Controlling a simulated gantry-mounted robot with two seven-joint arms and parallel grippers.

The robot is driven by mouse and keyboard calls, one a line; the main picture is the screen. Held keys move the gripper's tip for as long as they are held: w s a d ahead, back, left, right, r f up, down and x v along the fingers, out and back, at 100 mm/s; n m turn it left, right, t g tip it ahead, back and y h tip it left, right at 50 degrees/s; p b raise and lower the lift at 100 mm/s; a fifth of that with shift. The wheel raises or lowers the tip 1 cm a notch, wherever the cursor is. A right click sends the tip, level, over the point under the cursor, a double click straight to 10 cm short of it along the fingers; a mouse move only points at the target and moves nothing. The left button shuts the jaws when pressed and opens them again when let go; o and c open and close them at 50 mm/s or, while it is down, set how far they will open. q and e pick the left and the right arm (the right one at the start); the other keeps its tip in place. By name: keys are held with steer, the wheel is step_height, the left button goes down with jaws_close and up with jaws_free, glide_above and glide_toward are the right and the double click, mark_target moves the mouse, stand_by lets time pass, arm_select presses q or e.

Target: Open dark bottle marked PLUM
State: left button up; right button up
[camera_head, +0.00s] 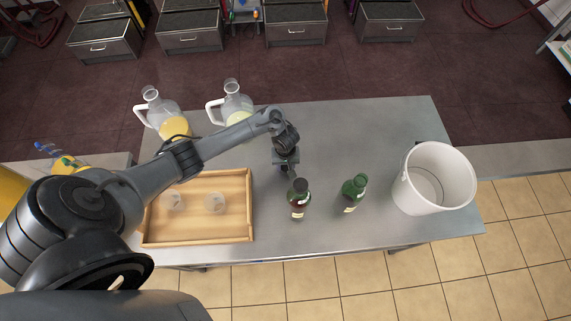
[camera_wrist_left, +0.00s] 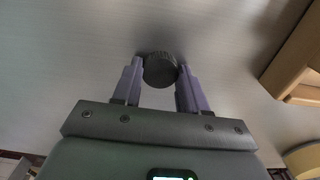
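A dark brown bottle (camera_head: 298,202) stands upright on the metal table, with a pale label too small to read. A green bottle (camera_head: 353,194) stands to its right. My left gripper (camera_head: 291,173) is just behind the dark bottle's top in the head view. In the left wrist view, the fingers (camera_wrist_left: 160,82) are on either side of a dark ridged round cap (camera_wrist_left: 160,68) and look shut on it. No bottle shows beneath the cap there. In the head view the cap cannot be made out, and the dark bottle's mouth is unclear. My right gripper is not in view.
A wooden tray (camera_head: 246,205) with two small clear glasses stands left on the table (camera_head: 330,135). Two glass jugs, one with orange liquid (camera_head: 173,127) and one pale (camera_head: 236,106), stand behind it. A white bucket (camera_head: 405,192) is at the right.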

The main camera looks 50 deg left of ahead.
mark_target(285, 167)
arm_select(q)
steer(key=o, duration=0.4)
steer(key=shift+c, duration=0.2)
step_height(285, 167, up, 12)
steer(key=p, duration=0.7)
steer(key=shift+r+p, duration=0.2)
steer(key=shift+p, duration=0.2)
